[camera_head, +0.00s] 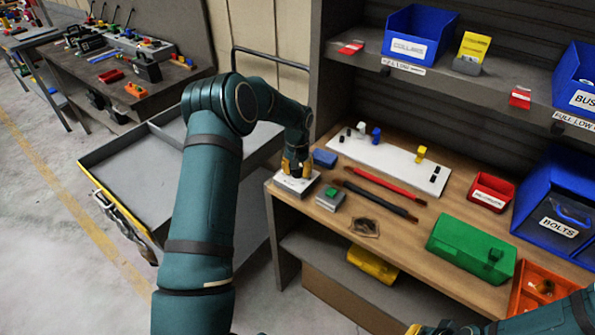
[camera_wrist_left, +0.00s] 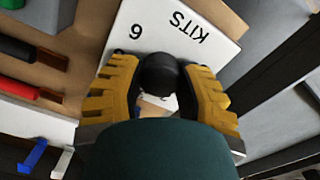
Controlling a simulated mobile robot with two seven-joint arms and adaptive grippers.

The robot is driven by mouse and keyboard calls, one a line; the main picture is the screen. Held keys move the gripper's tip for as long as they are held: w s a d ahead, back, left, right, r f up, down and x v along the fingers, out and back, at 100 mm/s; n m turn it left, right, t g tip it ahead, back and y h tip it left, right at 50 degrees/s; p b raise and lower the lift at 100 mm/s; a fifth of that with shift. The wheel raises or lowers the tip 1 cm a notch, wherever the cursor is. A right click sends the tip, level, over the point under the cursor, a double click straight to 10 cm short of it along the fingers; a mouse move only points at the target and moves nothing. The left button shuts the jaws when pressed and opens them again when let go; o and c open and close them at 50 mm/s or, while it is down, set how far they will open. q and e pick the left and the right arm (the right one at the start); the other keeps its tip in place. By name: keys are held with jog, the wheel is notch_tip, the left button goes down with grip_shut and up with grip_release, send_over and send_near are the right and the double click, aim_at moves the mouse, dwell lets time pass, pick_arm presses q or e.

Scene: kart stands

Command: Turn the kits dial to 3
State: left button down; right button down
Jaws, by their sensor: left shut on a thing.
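The kits dial is a white-topped box (camera_head: 291,187) at the left front corner of the wooden bench. In the left wrist view its white face (camera_wrist_left: 212,42) carries the word KITS and a 6. My left gripper (camera_head: 295,168) reaches down onto the box. In the left wrist view its yellow fingers stand on either side of the round black knob (camera_wrist_left: 160,74), shut on it. The knob's pointer and most other numbers are hidden by the gripper. Part of my right arm, with a yellow piece (camera_head: 413,329), shows at the bottom right edge.
A grey box with a green button (camera_head: 331,196) and a blue block (camera_head: 325,158) sit close to the dial. A red bar (camera_head: 385,183) and a dark bar (camera_head: 378,201) lie to the right. A green case (camera_head: 470,247) stands farther right. A grey tray cart (camera_head: 135,175) is left.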

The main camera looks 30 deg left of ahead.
pick_arm(q)
jog(key=m, duration=0.5)
jog(key=shift+f+m, duration=0.1)
jog(key=shift+m, duration=2.5)
jog(key=shift+s, duration=0.1)
jog(key=c, duration=0.5)
grip_release()
notch_tip(320, 180, up, 12)
jog(key=shift+r, duration=0.1)
